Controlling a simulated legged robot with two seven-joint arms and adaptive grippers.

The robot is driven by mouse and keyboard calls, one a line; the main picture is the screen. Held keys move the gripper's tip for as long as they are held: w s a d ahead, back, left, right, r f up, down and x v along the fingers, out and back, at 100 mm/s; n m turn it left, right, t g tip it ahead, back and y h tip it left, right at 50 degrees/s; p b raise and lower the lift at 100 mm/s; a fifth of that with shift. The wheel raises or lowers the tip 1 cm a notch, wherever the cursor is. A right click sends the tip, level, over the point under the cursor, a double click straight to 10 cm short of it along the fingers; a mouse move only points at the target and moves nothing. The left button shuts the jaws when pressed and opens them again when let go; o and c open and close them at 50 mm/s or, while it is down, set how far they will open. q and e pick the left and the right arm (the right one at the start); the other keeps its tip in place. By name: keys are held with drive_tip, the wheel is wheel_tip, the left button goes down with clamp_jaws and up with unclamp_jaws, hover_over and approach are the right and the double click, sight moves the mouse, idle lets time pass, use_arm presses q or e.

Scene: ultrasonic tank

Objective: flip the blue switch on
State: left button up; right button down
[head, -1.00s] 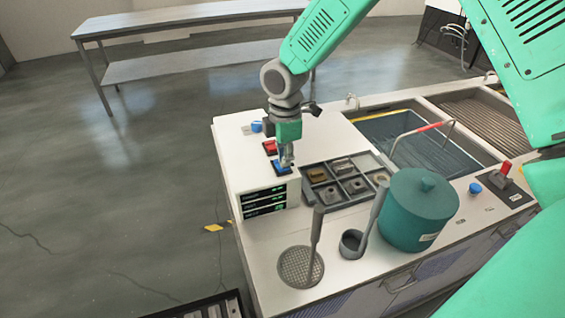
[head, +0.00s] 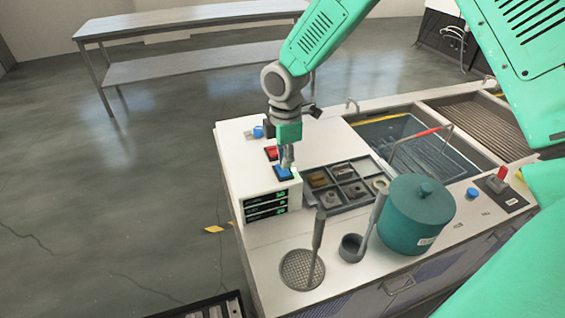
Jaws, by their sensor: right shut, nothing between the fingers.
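The blue switch (head: 282,174) sits in a dark frame on top of the white control box, near its front edge, above the display panel. My right gripper (head: 287,163) is shut and empty, pointing down with its fingertips right at the blue switch. The fingers partly cover the switch, so I cannot tell whether they touch it or which way it is tipped. A red switch (head: 271,152) lies just behind it. My left gripper is not in view.
A display panel (head: 265,205) with green readouts is on the box front. A compartment tray (head: 345,184), a teal lidded pot (head: 418,216), a small cup (head: 352,247) and a mesh strainer (head: 302,270) stand nearby. A tank (head: 405,130) with a red-handled basket lies behind.

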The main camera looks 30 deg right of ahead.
sight(285, 173)
drive_tip(key=shift+a+r+p, duration=0.2)
drive_tip(key=shift+r+p, duration=0.45)
drive_tip(key=shift+r, duration=0.35)
drive_tip(key=shift+r+p, duration=0.65)
drive_tip(key=shift+d+r+p, duration=0.15)
drive_tip(key=shift+r+p, duration=0.45)
drive_tip(key=shift+p, duration=0.05)
drive_tip(key=shift+d+r, duration=0.1)
drive_tip(key=shift+r, duration=0.05)
